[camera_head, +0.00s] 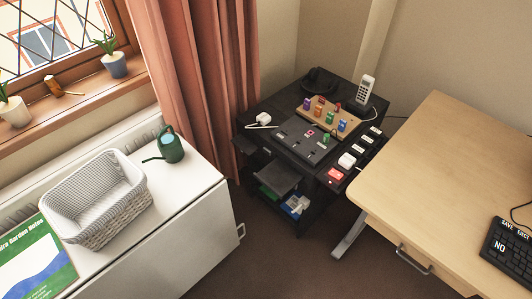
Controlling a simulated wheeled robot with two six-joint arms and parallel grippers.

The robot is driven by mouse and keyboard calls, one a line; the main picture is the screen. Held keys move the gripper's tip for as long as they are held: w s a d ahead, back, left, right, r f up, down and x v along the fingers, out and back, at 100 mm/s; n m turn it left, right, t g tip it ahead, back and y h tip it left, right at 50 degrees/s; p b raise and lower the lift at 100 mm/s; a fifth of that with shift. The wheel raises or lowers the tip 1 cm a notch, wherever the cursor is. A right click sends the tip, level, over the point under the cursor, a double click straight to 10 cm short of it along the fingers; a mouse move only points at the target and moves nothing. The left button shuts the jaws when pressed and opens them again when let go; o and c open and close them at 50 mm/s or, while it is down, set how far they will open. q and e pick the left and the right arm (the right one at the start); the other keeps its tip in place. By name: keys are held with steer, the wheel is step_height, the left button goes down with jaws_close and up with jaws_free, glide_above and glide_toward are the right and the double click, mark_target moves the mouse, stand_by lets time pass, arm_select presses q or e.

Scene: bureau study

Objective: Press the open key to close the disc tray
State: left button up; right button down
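A black cabinet unit (318,166) stands in the corner, with a dark flat panel (276,178) sticking out of its front; I cannot tell whether this is the disc tray or a drawer. On its right side a dark strip carries a red key (335,174), a white block (347,160) and several pale labels. A black keypad (510,249) lies at the right edge on the desk, with white lettering that seems to read SAVE, EJECT and NO. I cannot make out a key marked open. Neither gripper is in view.
A wooden desk (440,160) fills the right. A white cabinet (190,205) at left bears a woven basket (98,228), a green watering can (170,148) and a green booklet (35,262). A phone handset (366,90) and coloured blocks stand on the black unit. Brown floor shows between.

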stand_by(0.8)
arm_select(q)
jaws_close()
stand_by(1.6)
